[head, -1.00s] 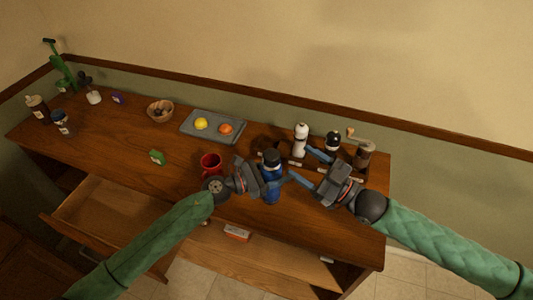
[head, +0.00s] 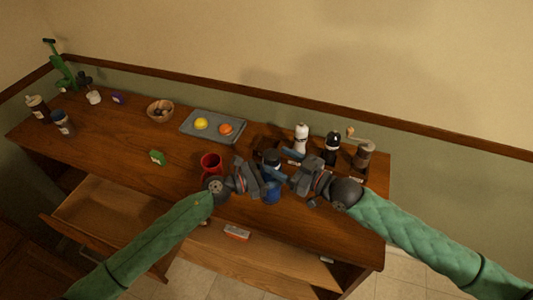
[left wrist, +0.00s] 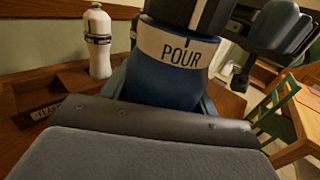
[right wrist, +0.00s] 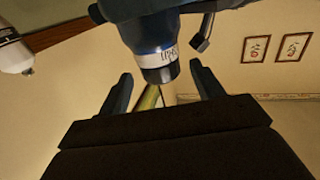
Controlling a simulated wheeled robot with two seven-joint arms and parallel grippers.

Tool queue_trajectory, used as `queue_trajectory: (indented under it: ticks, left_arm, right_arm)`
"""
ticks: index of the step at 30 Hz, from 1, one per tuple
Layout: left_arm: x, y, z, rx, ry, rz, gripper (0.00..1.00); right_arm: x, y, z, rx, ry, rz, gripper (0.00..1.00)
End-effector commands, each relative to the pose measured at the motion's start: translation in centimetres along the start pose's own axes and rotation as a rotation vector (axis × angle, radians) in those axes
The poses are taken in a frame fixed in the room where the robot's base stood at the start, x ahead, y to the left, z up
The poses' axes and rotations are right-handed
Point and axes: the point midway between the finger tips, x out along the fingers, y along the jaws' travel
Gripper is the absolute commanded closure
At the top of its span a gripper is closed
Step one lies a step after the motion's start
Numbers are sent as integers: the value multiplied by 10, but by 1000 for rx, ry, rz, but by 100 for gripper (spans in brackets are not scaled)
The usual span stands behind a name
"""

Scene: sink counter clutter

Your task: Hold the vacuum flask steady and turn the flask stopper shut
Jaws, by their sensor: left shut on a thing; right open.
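The blue vacuum flask (head: 272,194) stands upright near the counter's front edge. It shows close up in the left wrist view (left wrist: 160,82), with a white band reading POUR below the black flask stopper (left wrist: 190,14). My right gripper (head: 284,163) is open at the stopper from the right. In the right wrist view the dark stopper (right wrist: 160,74) appears between the spread fingers; I cannot tell whether they touch it.
A red mug (head: 210,163) stands just left of my left gripper. White (head: 301,138) and black (head: 332,146) mills and a coffee grinder (head: 363,155) stand behind my right gripper. A grey tray (head: 188,131) with fruit lies further back. An open drawer (head: 100,205) juts out at front left.

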Motion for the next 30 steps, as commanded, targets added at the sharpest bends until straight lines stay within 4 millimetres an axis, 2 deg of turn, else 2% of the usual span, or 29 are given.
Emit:
queue_trajectory:
  ticks: [6, 12, 25, 26, 30]
  left_arm:
    - [0, 0, 0, -1, 0, 0, 79]
    - [0, 0, 0, -1, 0, 0, 79]
    - [0, 0, 0, -1, 0, 0, 79]
    - [0, 0, 0, -1, 0, 0, 79]
    - [0, 0, 0, -1, 0, 0, 79]
  right_arm:
    - [30, 0, -1, 1, 2, -1, 34]
    - [47, 0, 0, 0, 1, 0, 34]
    - [54, 0, 0, -1, 1, 0, 34]
    - [54, 0, 0, -1, 1, 0, 38]
    - [54, 0, 0, -1, 1, 0, 65]
